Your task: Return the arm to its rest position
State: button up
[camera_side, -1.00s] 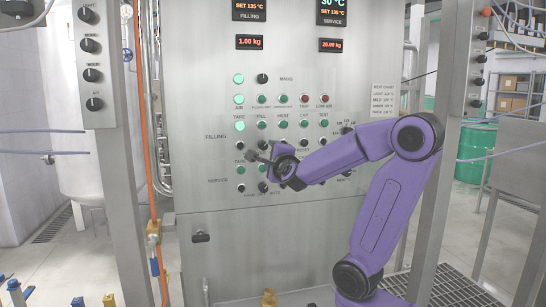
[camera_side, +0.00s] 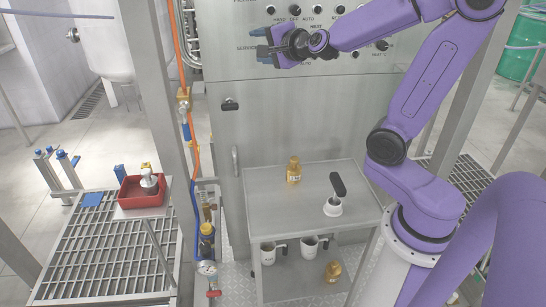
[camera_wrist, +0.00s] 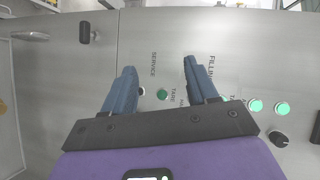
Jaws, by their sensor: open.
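My gripper (camera_side: 258,42) is at the upper middle of the side view, in front of the control panel (camera_side: 345,60). Its blue fingers point left and are apart with nothing between them. In the wrist view my gripper (camera_wrist: 158,68) shows two spread fingers in front of the panel face. A green button (camera_wrist: 162,95) and the SERVICE and TARE labels show between them. I cannot tell whether the fingers touch the panel. My purple arm is bent, with its elbow cut off by the top of the side view.
A steel table (camera_side: 262,208) below holds an amber bottle (camera_side: 294,171) and a white item with a black handle (camera_side: 334,200). Mugs (camera_side: 268,253) stand on its lower shelf. A red tray (camera_side: 129,196) sits on a grating at left. An orange hose (camera_side: 177,60) runs down a post.

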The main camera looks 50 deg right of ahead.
jog(key=s+a+f+n+g+y, duration=0.4)
jog(key=s+a+f+n, duration=0.1)
jog(key=a+n, duration=0.35)
jog(key=s+a+f+n+g+y, duration=0.3)
jog(key=s+a+f+n+y, duration=0.2)
jog(key=a+n, duration=0.3)
jog(key=s+d+f+n+g+h, duration=0.1)
jog(key=s+f+n+g+h, duration=0.1)
jog(key=s+n, duration=0.5)
jog(key=s+d+f+n+g+h, duration=0.1)
jog(key=s+f+n+g+h, duration=0.2)
jog(key=s+n, duration=0.5)
jog(key=s+f+g, duration=0.1)
jog(key=s+g, duration=0.1)
jog(key=s, duration=0.4)
jog(key=shift+g, duration=0.4)
jog(key=shift+s+d+f, duration=0.1)
